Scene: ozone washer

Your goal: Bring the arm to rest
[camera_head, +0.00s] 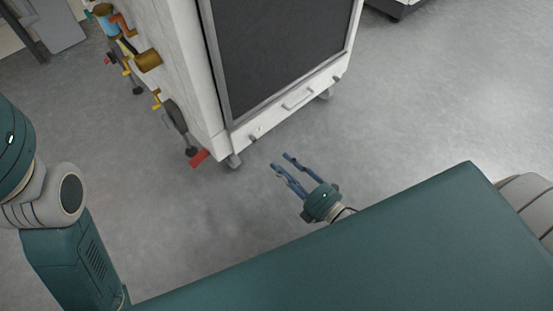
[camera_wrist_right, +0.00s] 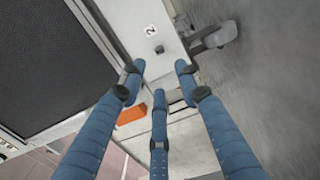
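My right gripper (camera_head: 280,162) is low over the grey floor, in front of the white machine (camera_head: 183,60). Its blue fingers are spread apart and empty. In the right wrist view, the fingers (camera_wrist_right: 160,88) stand open with nothing between them, and the white machine's edge (camera_wrist_right: 145,25) with a small "2" label lies beyond them. I cannot tell the exact gap between fingertips and machine. Part of my left arm shows at the left of the head view, but my left gripper is out of view.
The machine has a dark front panel (camera_head: 280,45), a handle (camera_head: 298,98), casters (camera_head: 234,161), a red pedal-like part (camera_head: 200,158) and brass-coloured fittings (camera_head: 148,60) on its side. The floor (camera_head: 450,90) to the right is clear. Another unit's base (camera_head: 398,8) shows at the top.

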